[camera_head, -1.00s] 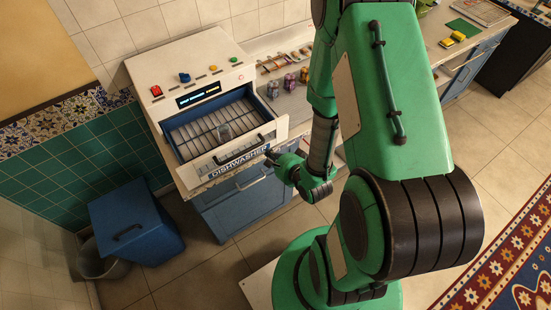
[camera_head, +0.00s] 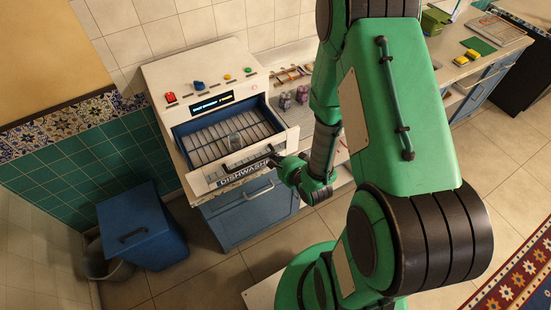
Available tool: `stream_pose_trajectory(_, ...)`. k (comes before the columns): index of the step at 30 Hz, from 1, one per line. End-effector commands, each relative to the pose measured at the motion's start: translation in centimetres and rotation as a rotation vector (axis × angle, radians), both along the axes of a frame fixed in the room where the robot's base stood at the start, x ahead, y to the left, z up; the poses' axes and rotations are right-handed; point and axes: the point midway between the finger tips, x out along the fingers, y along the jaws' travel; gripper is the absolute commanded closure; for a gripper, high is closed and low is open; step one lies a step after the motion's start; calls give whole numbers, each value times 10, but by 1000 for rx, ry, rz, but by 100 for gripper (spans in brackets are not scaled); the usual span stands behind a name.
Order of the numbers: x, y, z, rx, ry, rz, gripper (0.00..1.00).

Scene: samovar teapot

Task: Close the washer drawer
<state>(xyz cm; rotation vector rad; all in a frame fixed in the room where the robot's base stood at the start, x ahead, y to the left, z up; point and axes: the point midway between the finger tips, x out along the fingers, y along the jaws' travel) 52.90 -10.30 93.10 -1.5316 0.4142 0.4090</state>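The washer is a white dishwasher (camera_head: 157,75) with coloured buttons and a lit display. Its drawer (camera_head: 212,177) is pulled out, showing a blue-walled wire rack. The drawer's white front has a dark handle and a "DISHWASHER" label, whose right end is hidden. My gripper (camera_head: 281,162) is at the right end of the drawer front and overlaps it in the picture. I cannot tell whether it touches the front. Its fingers are too small and dark to tell if they are open or shut.
A blue cabinet (camera_head: 245,213) stands under the washer. A blue lidded bin (camera_head: 143,230) and a grey bucket (camera_head: 98,262) stand on the floor at left. Purple canisters (camera_head: 285,101) and small items are on the counter right of the washer. The floor before the cabinet is partly clear.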

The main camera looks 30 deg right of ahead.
Motion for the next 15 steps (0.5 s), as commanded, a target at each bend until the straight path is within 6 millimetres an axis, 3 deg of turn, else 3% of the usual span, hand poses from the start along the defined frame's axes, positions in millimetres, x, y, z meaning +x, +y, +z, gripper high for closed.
stream_pose_trajectory(8, 40, 1, 0, 0, -4, 6, 100)
stream_pose_trajectory(15, 99, 1, 0, -1, -5, 5, 100)
